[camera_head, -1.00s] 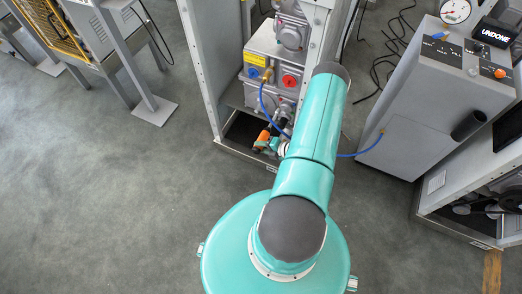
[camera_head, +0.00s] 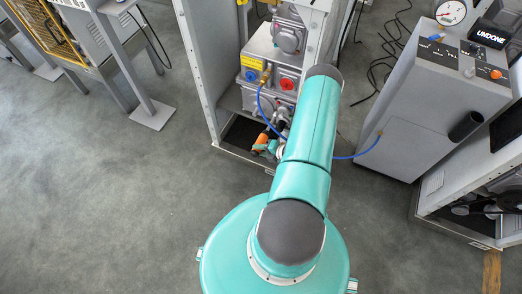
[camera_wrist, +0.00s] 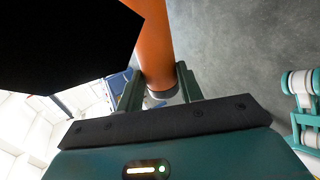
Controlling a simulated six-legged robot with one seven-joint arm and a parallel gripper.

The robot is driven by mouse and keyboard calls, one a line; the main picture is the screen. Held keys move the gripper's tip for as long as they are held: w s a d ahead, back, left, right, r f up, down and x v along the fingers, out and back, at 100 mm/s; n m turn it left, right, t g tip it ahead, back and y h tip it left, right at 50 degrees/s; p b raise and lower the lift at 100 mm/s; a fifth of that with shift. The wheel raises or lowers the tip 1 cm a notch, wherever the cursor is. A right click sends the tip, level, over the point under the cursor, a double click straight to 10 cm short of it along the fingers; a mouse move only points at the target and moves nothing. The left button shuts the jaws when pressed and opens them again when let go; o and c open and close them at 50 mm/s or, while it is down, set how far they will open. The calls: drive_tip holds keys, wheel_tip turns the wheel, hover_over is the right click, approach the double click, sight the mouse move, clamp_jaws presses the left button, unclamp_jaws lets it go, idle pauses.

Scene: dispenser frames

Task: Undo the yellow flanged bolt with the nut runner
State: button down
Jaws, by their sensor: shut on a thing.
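In the wrist view my gripper (camera_wrist: 160,85) has its two fingers closed around the orange body of the nut runner (camera_wrist: 153,40). A large black shape fills the upper left of that view, and I cannot tell what it is. In the head view the orange nut runner (camera_head: 262,140) shows small, low in the open grey cabinet, just left of my arm. My arm hides most of the gripper there. I cannot make out the yellow flanged bolt in either view. A black display (camera_head: 489,36) on the grey console reads "UNDONE".
A blue hose (camera_head: 362,150) runs from the console (camera_head: 420,120) behind my arm to a brass fitting on the grey gearbox unit (camera_head: 268,62). Cabinet posts (camera_head: 197,60) stand close on both sides. Black cables lie behind.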

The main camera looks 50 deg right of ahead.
drive_tip(key=shift+w+d, duration=0.3)
drive_tip(key=shift+d, duration=0.4)
idle(1.1)
drive_tip(key=shift+s+a+r, duration=0.1)
drive_tip(key=shift+s+a, duration=0.05)
drive_tip(key=shift+a, duration=0.05)
idle(0.7)
drive_tip(key=s+a, duration=0.2)
drive_tip(key=a, duration=0.5)
drive_tip(key=shift+s, duration=0.15)
idle(0.5)
